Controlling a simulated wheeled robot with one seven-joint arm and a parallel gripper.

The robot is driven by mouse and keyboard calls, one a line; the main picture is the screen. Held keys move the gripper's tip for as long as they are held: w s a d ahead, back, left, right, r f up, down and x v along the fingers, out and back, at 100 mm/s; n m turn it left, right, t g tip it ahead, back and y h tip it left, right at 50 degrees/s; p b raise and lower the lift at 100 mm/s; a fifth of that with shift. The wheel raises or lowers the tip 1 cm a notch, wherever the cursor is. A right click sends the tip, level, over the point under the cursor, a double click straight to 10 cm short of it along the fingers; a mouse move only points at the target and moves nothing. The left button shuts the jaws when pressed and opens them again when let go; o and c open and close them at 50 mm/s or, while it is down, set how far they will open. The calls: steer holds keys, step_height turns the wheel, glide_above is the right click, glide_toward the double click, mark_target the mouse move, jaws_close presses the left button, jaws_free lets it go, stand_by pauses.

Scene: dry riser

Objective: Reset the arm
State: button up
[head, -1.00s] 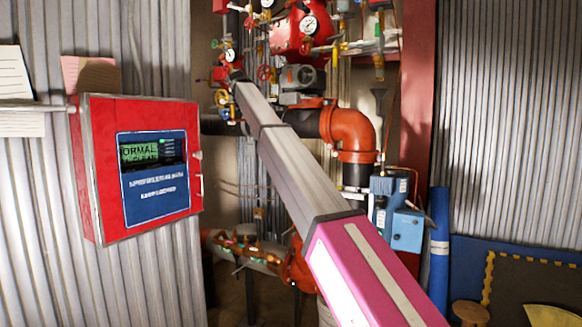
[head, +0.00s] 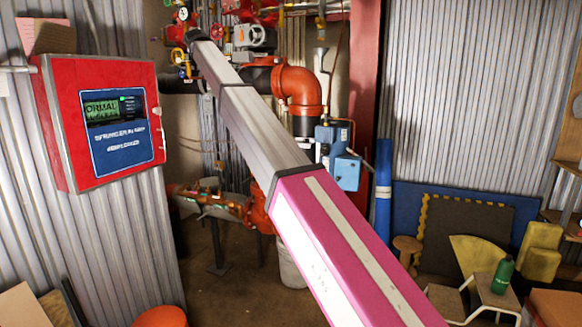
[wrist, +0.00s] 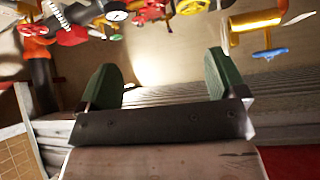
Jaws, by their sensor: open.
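My arm (head: 262,125), grey at the far part and magenta near me, stretches from the bottom right up to the upper left in the head view. Its far end reaches in front of the red valves and pipes. My gripper shows in the wrist view (wrist: 160,80) as two green fingers spread wide on a black bar, with nothing between them. In the head view the fingers are too small and cluttered to make out.
A red alarm panel (head: 100,120) hangs on the left wall. An orange pipe elbow (head: 298,88) is right of the arm. A white bucket (head: 291,267) stands beneath it. A green bottle (head: 503,275) stands on a stool at lower right. Some floor (head: 232,285) is clear.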

steer(key=d+f+m+g+h, duration=0.2)
steer(key=d+f, duration=0.6)
steer(key=f, duration=0.6)
steer(key=s+d+f+m+g+h, duration=0.1)
steer(key=d+f+m+g, duration=0.15)
steer(key=d+f, duration=0.95)
steer(key=d+f+m+g+h, duration=0.1)
steer(key=d+f+m+h, duration=0.3)
steer(key=f, duration=1.3)
steer(key=s+d+f+m+g, duration=0.1)
steer(key=s+d+f+g, duration=0.1)
steer(key=s+d+f, duration=0.35)
steer(key=s+d+f+m+g, duration=0.1)
steer(key=s+d+f+m, duration=0.15)
steer(key=d+f, duration=0.65)
steer(key=s+d+f+g, duration=0.2)
steer(key=s+d+f, duration=0.25)
steer(key=f, duration=0.55)
steer(key=s+d+f+m+g, duration=0.2)
steer(key=s+d+f, duration=0.3)
steer(key=s, duration=0.6)
steer(key=s+d+f+m+g, duration=0.3)
steer(key=s+d+f, duration=0.3)
steer(key=s+f, duration=0.4)
steer(key=s+d+f+m+g, duration=0.2)
steer(key=s+d+f, duration=0.4)
steer(key=s, duration=0.8)
steer(key=shift+s+d+f+m, duration=0.15)
steer(key=shift+s+f+m, duration=0.05)
steer(key=shift+f+m, duration=0.55)
